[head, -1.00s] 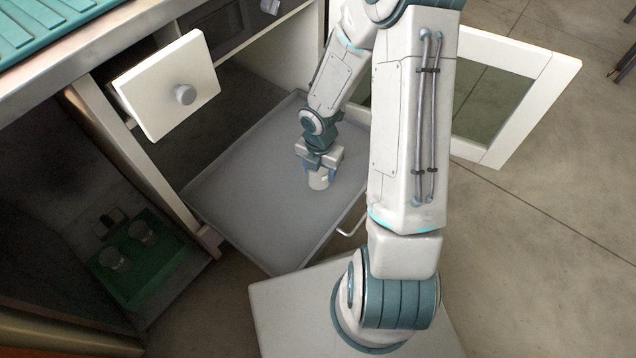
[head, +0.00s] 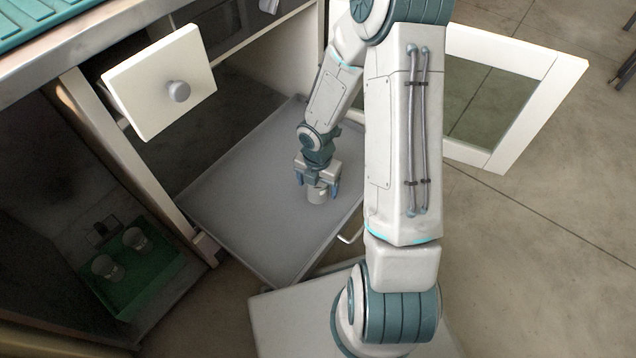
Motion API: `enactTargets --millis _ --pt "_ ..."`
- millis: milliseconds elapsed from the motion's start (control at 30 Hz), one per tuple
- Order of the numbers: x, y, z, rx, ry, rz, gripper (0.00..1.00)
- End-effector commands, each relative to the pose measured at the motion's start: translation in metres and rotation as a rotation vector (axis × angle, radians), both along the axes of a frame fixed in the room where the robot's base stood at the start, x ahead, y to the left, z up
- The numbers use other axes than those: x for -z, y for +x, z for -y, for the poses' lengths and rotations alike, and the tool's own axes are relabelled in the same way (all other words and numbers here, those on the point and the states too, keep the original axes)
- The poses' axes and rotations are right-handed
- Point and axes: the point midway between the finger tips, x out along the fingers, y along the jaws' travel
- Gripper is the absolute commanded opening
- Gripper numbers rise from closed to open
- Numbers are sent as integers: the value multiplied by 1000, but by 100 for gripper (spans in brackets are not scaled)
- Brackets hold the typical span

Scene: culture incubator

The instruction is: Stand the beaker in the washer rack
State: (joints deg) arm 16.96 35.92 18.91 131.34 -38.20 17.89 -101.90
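A small pale beaker (head: 316,196) stands upright, by its look, on the grey pull-out tray (head: 235,205), toward its right side. My gripper (head: 317,187) points down over it, with one blue finger on each side. The fingers look spread wider than the beaker, so the gripper appears open around it; the beaker's top is partly hidden by the gripper. I cannot tell for certain which thing is the washer rack; the grey tray lies under the beaker, low inside the open cabinet.
A green tray (head: 150,290) with two glass vessels sits in the dark compartment at lower left. A white drawer front (head: 160,85) juts out above. A teal ribbed rack (head: 40,25) lies on the counter. A white-framed door (head: 530,120) stands open at right. The tray's left side is bare.

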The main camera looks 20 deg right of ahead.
Motion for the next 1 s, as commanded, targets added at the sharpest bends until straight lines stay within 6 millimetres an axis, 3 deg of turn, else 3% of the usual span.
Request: enactTargets --millis 367,1000 --pt "-8 0 0 0 -1 1 77" --pt "-109 0 0 1 0 1 77"
